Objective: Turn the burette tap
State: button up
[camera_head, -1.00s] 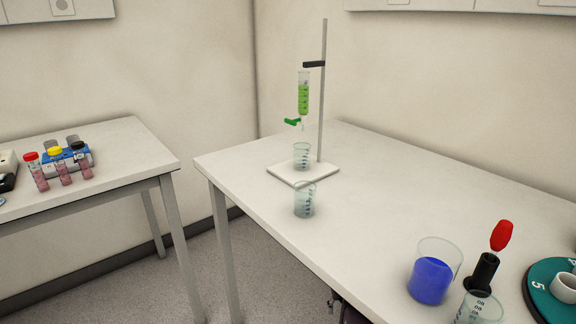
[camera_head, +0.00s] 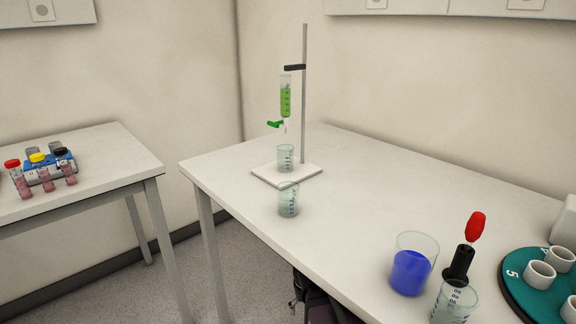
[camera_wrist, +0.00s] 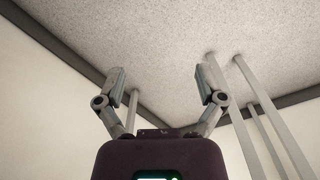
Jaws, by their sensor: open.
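The burette (camera_head: 285,101) holds green liquid and hangs upright from a black clamp on a grey stand rod in the head view. Its green tap (camera_head: 274,124) sits at the lower end, with the handle sticking out to the left. A clear beaker (camera_head: 286,157) stands below it on the white stand base (camera_head: 310,171). My gripper (camera_wrist: 163,85) is open and empty in the wrist view, over the floor and table legs, with no burette in that view. At the lower edge of the head view, part of my arm (camera_head: 318,306) shows beneath the table.
A second clear beaker (camera_head: 288,200) stands in front of the stand base. A beaker of blue liquid (camera_head: 411,272), a black and red dropper (camera_head: 465,255) and a green round rack (camera_head: 516,293) stand at the right. Sample tubes (camera_head: 42,170) stand on the left table.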

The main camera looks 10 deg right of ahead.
aim_at(276, 124)
jog(key=z, duration=1.2)
jog(key=k, duration=0.8)
jog(key=u, duration=1)
